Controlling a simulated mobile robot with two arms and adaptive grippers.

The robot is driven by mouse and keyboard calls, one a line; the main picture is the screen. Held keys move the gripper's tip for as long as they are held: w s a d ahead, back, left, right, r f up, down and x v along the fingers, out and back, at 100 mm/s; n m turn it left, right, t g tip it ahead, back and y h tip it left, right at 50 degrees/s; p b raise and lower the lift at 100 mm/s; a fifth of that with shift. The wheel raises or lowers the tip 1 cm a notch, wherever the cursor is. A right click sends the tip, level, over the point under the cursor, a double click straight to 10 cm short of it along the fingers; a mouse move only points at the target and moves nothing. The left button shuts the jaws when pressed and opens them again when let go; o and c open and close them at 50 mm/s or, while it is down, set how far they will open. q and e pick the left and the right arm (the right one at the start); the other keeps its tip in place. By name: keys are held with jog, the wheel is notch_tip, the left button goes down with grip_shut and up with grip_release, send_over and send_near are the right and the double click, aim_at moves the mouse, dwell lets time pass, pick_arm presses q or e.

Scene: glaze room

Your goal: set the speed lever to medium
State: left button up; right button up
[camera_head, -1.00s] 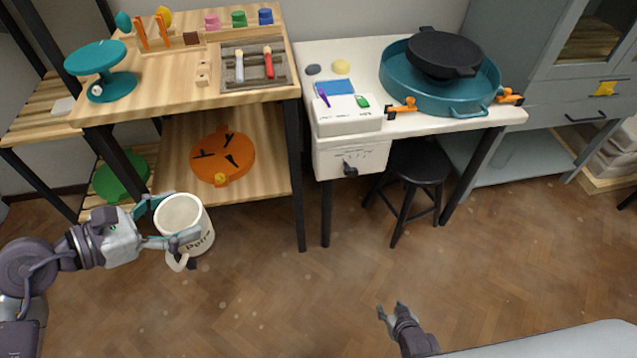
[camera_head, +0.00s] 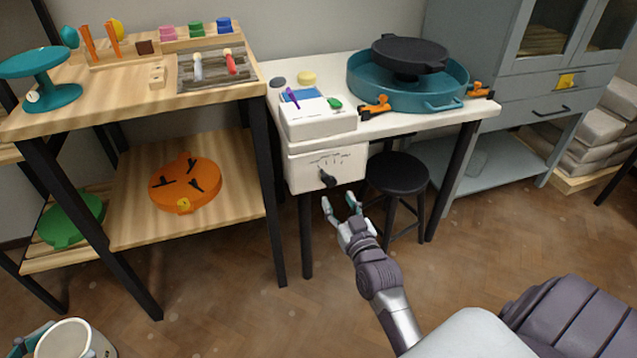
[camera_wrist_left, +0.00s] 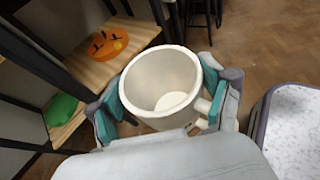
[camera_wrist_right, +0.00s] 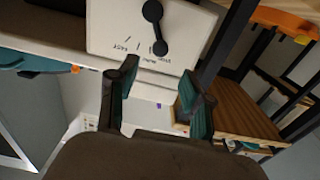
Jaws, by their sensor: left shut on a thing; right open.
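The black speed lever (camera_head: 327,180) sits on the front of a white control box (camera_head: 312,166) below the white table's edge. In the right wrist view the lever (camera_wrist_right: 153,12) shows close up, with marks and small words on the box face (camera_wrist_right: 110,25). My right gripper (camera_head: 341,201) is open and empty, just below and right of the lever, apart from it. It also shows in the right wrist view (camera_wrist_right: 155,100). My left gripper (camera_wrist_left: 163,105) is shut on a white mug (camera_wrist_left: 160,85). The mug (camera_head: 75,340) shows at the head view's lower left corner.
A teal basin (camera_head: 405,88) with a black wheel head (camera_head: 409,55) stands on the white table. A black stool (camera_head: 397,175) is under it, right of my right gripper. A wooden shelf (camera_head: 235,205) with an orange disc (camera_head: 186,184) stands left. The floor in front is clear.

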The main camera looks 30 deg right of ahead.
aim_at(327, 180)
pick_arm(q)
notch_tip(327, 180, down, 2)
jog(key=shift+f+b, duration=0.15)
jog(key=shift+b, duration=0.9)
pick_arm(e)
jog(key=x, duration=0.9)
jog(key=shift+w+d, duration=0.1)
jog(key=shift+w, duration=0.3)
grip_shut()
